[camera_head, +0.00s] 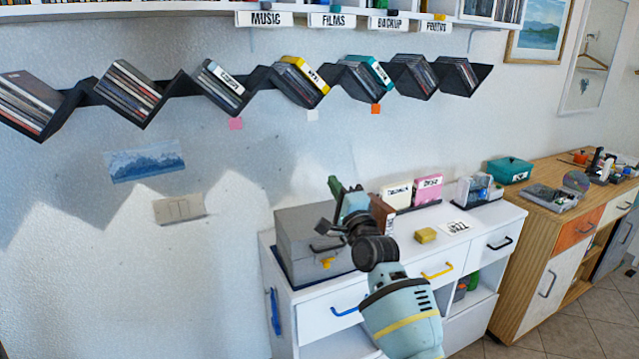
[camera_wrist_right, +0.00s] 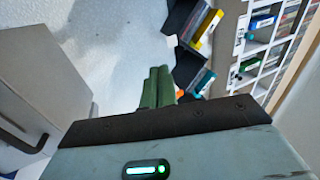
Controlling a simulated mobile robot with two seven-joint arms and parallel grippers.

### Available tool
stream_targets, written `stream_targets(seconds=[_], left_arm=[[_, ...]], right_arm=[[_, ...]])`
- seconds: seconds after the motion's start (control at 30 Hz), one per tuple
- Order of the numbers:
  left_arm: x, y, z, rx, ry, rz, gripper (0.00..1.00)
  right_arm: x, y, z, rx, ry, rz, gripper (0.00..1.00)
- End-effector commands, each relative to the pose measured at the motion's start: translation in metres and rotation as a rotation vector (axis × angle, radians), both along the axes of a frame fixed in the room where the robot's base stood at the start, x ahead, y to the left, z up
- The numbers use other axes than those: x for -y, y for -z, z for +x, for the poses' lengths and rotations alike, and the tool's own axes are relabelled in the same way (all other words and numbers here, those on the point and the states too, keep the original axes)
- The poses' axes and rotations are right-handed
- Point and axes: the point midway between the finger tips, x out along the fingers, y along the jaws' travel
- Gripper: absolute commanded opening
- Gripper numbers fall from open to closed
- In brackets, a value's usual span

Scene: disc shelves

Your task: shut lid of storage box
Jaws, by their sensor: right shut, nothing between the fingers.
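The grey storage box (camera_head: 300,255) stands at the left end of the white cabinet, with a dark handle and a yellow latch on its front. Its lid (camera_head: 298,222) appears to lie over the box, but I cannot tell whether it is fully shut. My right gripper (camera_head: 335,186) is raised above and beside the box's right side, its green fingers pointing up; the arm hides part of the box's right edge. In the right wrist view, the fingers (camera_wrist_right: 158,87) are together and empty, and a grey box surface (camera_wrist_right: 40,85) with a dark handle fills the left side. My left gripper is not in view.
The white cabinet (camera_head: 345,318) also carries a yellow block (camera_head: 426,236), a pink case (camera_head: 428,189) and other small items right of the arm. A zigzag disc shelf (camera_head: 262,78) hangs on the wall above. A wooden cabinet (camera_head: 535,260) stands at the right.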

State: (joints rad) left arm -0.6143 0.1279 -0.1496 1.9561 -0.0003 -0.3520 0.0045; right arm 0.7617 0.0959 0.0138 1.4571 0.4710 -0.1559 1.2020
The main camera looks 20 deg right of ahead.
Motion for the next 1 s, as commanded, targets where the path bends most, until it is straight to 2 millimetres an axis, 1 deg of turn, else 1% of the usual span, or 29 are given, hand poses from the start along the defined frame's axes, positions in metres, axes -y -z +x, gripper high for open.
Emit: stream_targets(seconds=[0.1,0.17,0.27,0.37,0.4,0.47,0.5,0.57,0.6,0.67,0.7,0.77,0.8,0.87,0.9,0.97,1.0], left_arm=[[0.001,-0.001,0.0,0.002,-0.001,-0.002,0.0],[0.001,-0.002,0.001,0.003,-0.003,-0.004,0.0],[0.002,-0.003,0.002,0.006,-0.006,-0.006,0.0],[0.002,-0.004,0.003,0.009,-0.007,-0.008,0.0],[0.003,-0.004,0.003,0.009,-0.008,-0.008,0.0],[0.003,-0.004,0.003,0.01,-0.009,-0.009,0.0],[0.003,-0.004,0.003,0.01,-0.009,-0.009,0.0],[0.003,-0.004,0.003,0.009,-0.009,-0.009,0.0],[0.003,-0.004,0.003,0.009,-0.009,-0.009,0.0],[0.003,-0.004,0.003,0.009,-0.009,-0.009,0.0],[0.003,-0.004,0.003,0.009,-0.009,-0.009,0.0],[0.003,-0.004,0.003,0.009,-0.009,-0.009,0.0],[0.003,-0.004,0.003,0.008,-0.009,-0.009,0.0],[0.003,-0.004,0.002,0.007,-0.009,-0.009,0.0],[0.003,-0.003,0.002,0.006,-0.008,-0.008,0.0],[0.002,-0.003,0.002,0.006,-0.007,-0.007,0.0],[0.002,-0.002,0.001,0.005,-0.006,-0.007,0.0]], right_arm=[[0.0,0.001,0.0,-0.001,0.0,0.0,0.0],[-0.001,0.005,-0.001,-0.007,0.002,-0.008,0.0],[-0.004,0.029,-0.007,-0.041,0.01,-0.056,0.0],[-0.009,0.075,-0.023,-0.107,0.025,-0.161,0.0],[-0.012,0.098,-0.033,-0.14,0.03,-0.215,0.0],[-0.017,0.134,-0.05,-0.192,0.034,-0.307,0.0],[-0.021,0.157,-0.063,-0.226,0.035,-0.371,0.0],[-0.026,0.19,-0.083,-0.273,0.032,-0.464,0.0],[-0.029,0.211,-0.098,-0.305,0.028,-0.526,0.0],[-0.034,0.242,-0.122,-0.352,0.016,-0.622,0.0],[-0.037,0.262,-0.138,-0.382,0.005,-0.683,0.0],[-0.042,0.289,-0.165,-0.424,-0.014,-0.777,0.0],[-0.045,0.307,-0.184,-0.45,-0.029,-0.84,0.0],[-0.049,0.331,-0.213,-0.489,-0.058,-0.931,0.0],[-0.052,0.346,-0.233,-0.512,-0.079,-0.991,0.0],[-0.057,0.367,-0.264,-0.545,-0.114,-1.082,0.0],[-0.06,0.379,-0.285,-0.564,-0.139,-1.142,0.0]])
